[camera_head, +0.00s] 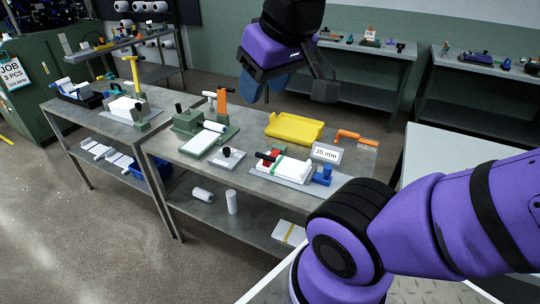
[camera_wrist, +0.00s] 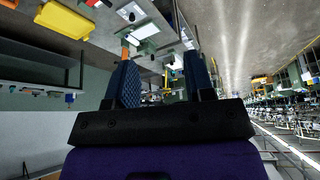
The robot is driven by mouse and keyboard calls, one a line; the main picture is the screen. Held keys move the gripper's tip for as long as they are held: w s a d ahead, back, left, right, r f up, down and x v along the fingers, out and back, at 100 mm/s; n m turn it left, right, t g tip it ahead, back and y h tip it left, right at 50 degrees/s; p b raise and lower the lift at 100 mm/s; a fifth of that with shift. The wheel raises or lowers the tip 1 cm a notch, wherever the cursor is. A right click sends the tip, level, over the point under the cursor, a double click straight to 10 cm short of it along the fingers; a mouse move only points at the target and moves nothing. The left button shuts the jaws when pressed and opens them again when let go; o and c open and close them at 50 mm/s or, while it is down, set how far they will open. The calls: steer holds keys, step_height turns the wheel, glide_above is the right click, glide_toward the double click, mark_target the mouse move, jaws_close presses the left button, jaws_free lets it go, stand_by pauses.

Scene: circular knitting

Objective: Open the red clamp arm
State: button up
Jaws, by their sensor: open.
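The red clamp arm (camera_head: 272,154) is a small red piece with a black handle (camera_head: 265,157), on a fixture with a white block and a green band (camera_head: 290,167). The fixture sits on a grey plate near the front edge of the middle table. My gripper (camera_head: 288,88) hangs high above and behind the table, well apart from the clamp. Its two blue-padded fingers are spread and empty, as the wrist view (camera_wrist: 160,78) also shows. Whether the clamp is open or shut is too small to tell.
A yellow tray (camera_head: 294,129) lies behind the clamp. A "30 mm" sign (camera_head: 326,153), an orange tool (camera_head: 349,135) and a blue piece (camera_head: 322,176) are to its right. A green fixture (camera_head: 200,122) with a white cylinder stands left. My purple arm covers the lower right.

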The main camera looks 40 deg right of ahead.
steer(key=w+d+f+n+g, duration=0.1)
steer(key=w+d+f+g, duration=0.1)
steer(key=w+d+f, duration=0.6)
steer(key=w+d+f+n+g, duration=0.15)
steer(key=w+d, duration=0.25)
steer(key=w, duration=0.9)
steer(key=w+d+f+n+g+y, duration=0.1)
steer(key=w+d+f, duration=0.2)
steer(key=d+f, duration=0.6)
steer(key=w+d+f+n+g+y, duration=0.1)
steer(key=w+d+f+g, duration=0.15)
steer(key=d+f, duration=0.75)
steer(key=shift+m+t, duration=0.25)
steer(key=shift+t, duration=0.25)
steer(key=a+f, duration=0.2)
steer(key=f, duration=0.2)
steer(key=a+f, duration=0.2)
steer(key=f, duration=0.3)
steer(key=a+f, duration=0.2)
steer(key=f, duration=0.3)
steer(key=shift+s, duration=0.3)
steer(key=shift+r, duration=0.1)
jaws_close()
